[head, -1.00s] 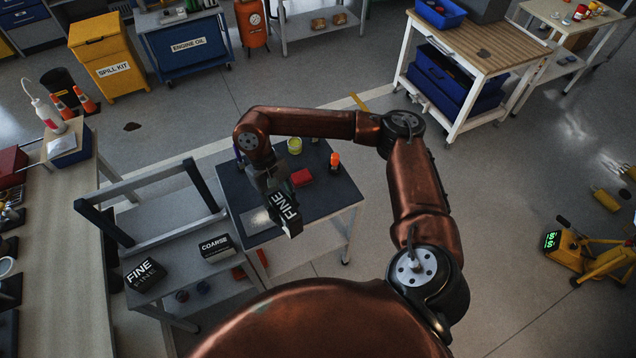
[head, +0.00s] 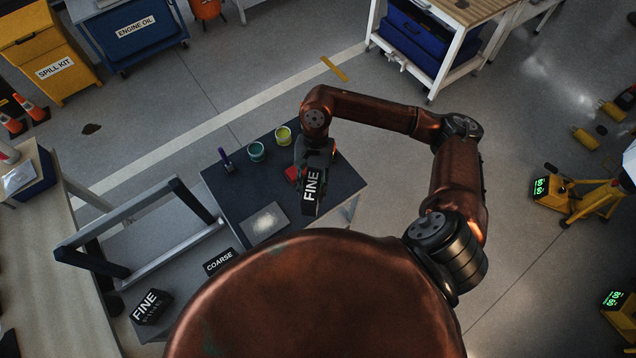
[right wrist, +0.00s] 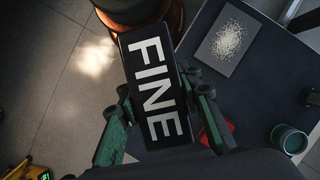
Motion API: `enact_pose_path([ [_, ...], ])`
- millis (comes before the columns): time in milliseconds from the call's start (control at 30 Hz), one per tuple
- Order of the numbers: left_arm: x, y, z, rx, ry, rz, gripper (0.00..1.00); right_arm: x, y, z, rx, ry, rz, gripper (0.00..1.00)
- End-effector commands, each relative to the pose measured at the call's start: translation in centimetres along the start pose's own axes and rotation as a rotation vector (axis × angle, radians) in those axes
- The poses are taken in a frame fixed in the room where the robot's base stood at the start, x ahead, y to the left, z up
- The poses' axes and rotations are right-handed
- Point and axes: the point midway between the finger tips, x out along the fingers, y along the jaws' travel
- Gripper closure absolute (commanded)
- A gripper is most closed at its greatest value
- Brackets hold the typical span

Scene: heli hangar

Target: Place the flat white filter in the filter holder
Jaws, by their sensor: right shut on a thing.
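My right gripper (head: 314,158) is shut on a black block with white FINE lettering (head: 312,190). It holds the block over the right part of the dark table. In the right wrist view the two green fingers of the gripper (right wrist: 163,118) lie on either side of the FINE block (right wrist: 152,75). A flat grey square with a whitish speckled patch (head: 264,222) lies on the table; it also shows in the right wrist view (right wrist: 207,52). I cannot make out a flat white filter or a filter holder for certain. My left gripper is not in view.
The dark table (head: 240,190) also bears a teal cup (head: 256,152), a yellow-green cup (head: 283,135) and a partly hidden red item (head: 292,174). A COARSE block (head: 218,261) and another FINE block (head: 151,307) rest at lower left beside a frame (head: 140,235).

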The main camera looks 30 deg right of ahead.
Motion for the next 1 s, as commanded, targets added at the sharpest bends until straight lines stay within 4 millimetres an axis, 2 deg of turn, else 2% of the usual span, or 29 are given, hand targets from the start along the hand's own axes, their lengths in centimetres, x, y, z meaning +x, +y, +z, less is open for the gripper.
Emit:
enact_pose_path([
  [33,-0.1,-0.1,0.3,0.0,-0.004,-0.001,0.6,0.8,0.8,0.7,0.095,-0.006,-0.04,0.98],
  [167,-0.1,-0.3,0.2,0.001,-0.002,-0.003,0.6,1.9,2.0,1.8,0.352,-0.003,-0.149,0.98],
  [300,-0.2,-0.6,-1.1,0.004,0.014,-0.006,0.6,2.4,3.1,2.8,0.563,-0.001,-0.239,0.98],
  [400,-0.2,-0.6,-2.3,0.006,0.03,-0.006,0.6,2.5,3.5,3.2,0.661,-0.001,-0.281,0.98],
  [533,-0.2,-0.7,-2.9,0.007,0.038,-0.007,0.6,2.5,3.7,3.0,0.724,-0.002,-0.306,0.98],
  [667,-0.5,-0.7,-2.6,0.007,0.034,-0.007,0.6,2.5,3.5,0.9,0.738,-0.002,-0.311,0.98],
  [967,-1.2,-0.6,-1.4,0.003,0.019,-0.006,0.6,2.7,2.4,-6.7,0.736,-0.005,-0.31,0.98],
  [1000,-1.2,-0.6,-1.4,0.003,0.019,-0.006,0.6,3.3,2.3,-7.5,0.736,-0.006,-0.309,0.98],
])
